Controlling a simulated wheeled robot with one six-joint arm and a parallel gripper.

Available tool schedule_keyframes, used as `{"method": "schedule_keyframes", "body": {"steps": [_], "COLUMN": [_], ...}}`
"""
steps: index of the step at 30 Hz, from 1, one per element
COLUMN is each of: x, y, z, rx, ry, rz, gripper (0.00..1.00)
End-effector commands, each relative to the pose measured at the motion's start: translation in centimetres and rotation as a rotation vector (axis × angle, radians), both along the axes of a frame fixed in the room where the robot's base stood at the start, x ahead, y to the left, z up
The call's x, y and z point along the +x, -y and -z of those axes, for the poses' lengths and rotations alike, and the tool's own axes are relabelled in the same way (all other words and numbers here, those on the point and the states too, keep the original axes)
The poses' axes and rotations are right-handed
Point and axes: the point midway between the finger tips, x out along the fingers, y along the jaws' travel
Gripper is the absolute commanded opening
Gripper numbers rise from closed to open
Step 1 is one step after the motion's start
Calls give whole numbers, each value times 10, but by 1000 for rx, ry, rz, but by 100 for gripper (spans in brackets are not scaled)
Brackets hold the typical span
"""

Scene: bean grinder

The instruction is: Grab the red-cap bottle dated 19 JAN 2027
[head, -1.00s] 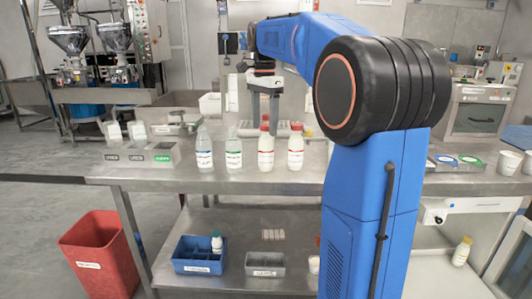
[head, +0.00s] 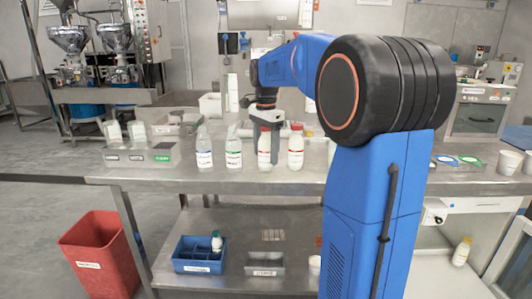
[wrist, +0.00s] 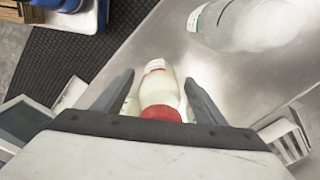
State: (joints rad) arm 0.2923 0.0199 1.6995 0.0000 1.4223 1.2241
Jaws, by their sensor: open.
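Two white bottles stand side by side on the steel table. The left one (head: 264,153) has its top covered by my gripper (head: 264,128) in the head view. The right red-cap bottle (head: 296,153) stands beside it, apart from the gripper. In the wrist view, a red-cap bottle (wrist: 160,92) sits between the two spread fingers of my gripper (wrist: 158,80), with its red cap nearest the camera. The fingers look apart from it. The dates on the labels are too small to read.
Two clearer bottles, one blue-labelled (head: 204,152) and one green-labelled (head: 233,153), stand just left. A large pale bottle (wrist: 250,22) lies across the wrist view's upper right. A grey labelled tray (head: 150,156) is at left. Cups and coloured discs are at right.

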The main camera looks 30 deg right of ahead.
Motion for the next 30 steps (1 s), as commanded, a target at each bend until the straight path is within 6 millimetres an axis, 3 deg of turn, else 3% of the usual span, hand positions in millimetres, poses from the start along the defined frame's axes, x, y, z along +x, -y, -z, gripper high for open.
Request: {"method": "schedule_keyframes", "body": {"steps": [5, 10, 12, 22, 30], "x": [0, 0, 0, 1, 1], "y": [0, 0, 0, 0, 0], "z": [0, 0, 0, -8, -54], "rx": [0, 0, 0, -1, -1], "ry": [0, 0, 1, 2, 3], "rz": [0, 0, 0, 0, 0], "gripper": [62, 22, 12, 12, 12]}}
